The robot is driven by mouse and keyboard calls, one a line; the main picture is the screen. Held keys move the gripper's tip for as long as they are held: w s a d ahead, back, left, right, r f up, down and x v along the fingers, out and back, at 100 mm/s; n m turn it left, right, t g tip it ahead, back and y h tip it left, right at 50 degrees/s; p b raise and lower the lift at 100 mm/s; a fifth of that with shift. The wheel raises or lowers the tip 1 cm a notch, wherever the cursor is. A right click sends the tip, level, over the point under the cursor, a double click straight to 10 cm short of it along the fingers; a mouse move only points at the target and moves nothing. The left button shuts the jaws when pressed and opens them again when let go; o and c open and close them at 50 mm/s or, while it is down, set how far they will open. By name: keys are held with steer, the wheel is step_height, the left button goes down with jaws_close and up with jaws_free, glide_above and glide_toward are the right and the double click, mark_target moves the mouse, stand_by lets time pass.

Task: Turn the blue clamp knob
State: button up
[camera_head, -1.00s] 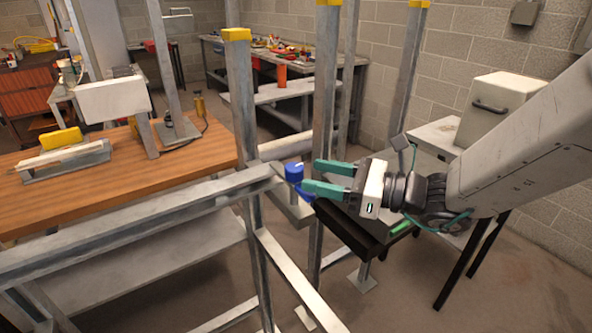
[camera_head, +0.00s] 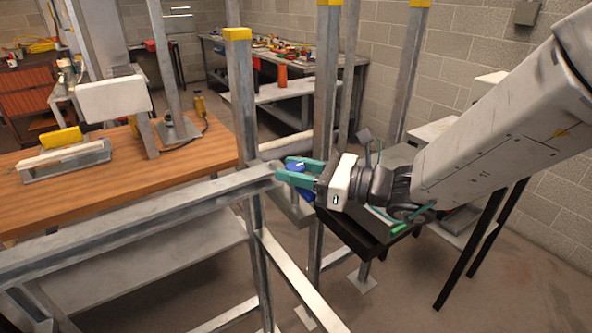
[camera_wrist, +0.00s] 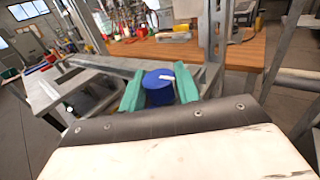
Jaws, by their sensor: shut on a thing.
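The blue clamp knob (camera_head: 296,167) sits at the end of the grey metal rail, beside an upright post. In the wrist view the knob (camera_wrist: 158,88) is a blue cylinder with a white mark on its top. My gripper (camera_head: 293,172) has green fingers, one on each side of the knob. In the wrist view the gripper's fingers (camera_wrist: 160,92) flank the knob left and right and are closed on it. The fingers hide part of the knob in the head view.
Grey uprights with yellow caps (camera_head: 238,34) stand close around the gripper. The rail (camera_head: 150,208) runs left in front of a wooden workbench (camera_head: 130,185). A black stand (camera_head: 360,235) is under my arm. A cluttered bench (camera_head: 290,90) stands at the back.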

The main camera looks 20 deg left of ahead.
steer(key=shift+n+g, duration=0.6)
steer(key=shift+g, duration=0.4)
steer(key=n+g, duration=0.2)
steer(key=g, duration=0.1)
steer(key=n+g+h, duration=0.1)
steer(key=n+g, duration=0.1)
steer(key=g, duration=0.2)
steer(key=shift+w+f+n+h, duration=0.1)
steer(key=shift+n+h, duration=0.2)
steer(key=shift+n, duration=0.1)
steer(key=n+g+h, duration=0.6)
steer(key=g, duration=0.1)
steer(key=shift+g, duration=0.3)
steer(key=shift+h, duration=0.3)
steer(key=o, duration=1)
steer(key=shift+c, duration=0.2)
